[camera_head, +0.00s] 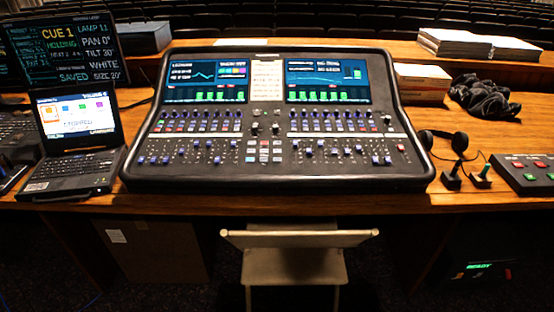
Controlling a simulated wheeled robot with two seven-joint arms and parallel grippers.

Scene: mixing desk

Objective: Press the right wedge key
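The mixing console (278,180) stands in the middle of the desk, with two lit screens, rows of knobs, blue faders and small keys. A block of small keys (264,150) sits in its centre section. A dark button box (526,185) with red and green buttons lies at the right edge, partly cut off by the frame. Labels are too small to read, so I cannot tell which key is the right wedge key. Neither of my grippers shows in this view, and nothing touches the console.
A laptop (75,135) and a cue monitor (66,48) stand at the left. A pale chair (296,262) stands in front of the desk (300,203).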

